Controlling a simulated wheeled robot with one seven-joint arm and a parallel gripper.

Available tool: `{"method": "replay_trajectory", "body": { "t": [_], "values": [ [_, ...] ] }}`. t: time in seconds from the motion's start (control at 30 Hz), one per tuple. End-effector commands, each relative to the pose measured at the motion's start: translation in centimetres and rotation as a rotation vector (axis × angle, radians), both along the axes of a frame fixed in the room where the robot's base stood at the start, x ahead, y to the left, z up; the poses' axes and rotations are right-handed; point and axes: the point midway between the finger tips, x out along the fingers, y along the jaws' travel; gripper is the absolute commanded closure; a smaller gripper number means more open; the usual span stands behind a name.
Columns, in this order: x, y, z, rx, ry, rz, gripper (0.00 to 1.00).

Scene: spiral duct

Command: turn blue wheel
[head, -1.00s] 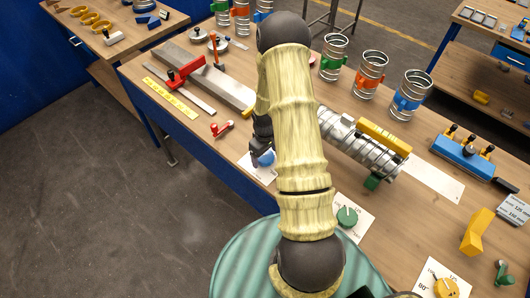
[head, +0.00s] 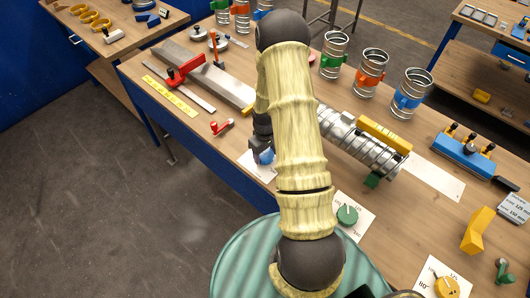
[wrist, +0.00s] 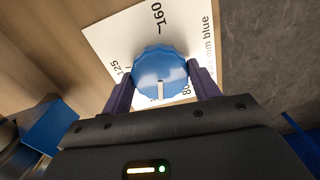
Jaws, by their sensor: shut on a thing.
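The blue wheel (wrist: 158,62) is a scalloped knob with a white pointer mark. In the wrist view the mark lies on the side toward my gripper's body. The wheel sits on a white card (wrist: 112,38) printed with 125, 160 and a partly covered number starting with 8. My gripper (wrist: 161,74) is shut on the wheel, one dark finger on each side. In the head view the blue wheel (head: 267,157) shows partly below my dark gripper (head: 262,146), near the bench's front edge; my arm covers the area to its right.
A red-handled tool (head: 222,127) lies left of the wheel. A silver spiral duct (head: 362,149) with a yellow piece on top lies to the right, behind my arm. A green wheel (head: 347,215) and a yellow wheel (head: 446,287) sit on cards nearer the right.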

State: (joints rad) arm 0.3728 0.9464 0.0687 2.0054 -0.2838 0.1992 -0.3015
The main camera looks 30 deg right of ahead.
Motion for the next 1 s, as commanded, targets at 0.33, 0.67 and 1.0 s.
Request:
{"method": "replay_trajectory", "body": {
  "t": [0.33,0.67,1.0],
  "values": [
    [0.1,-0.07,-0.17,-0.001,-0.003,-0.228,0.62],
    [0.09,-0.07,-0.09,-0.002,-0.003,-0.492,0.62],
    [0.08,-0.06,0.04,-0.002,-0.003,-0.647,0.62]
  ]
}}
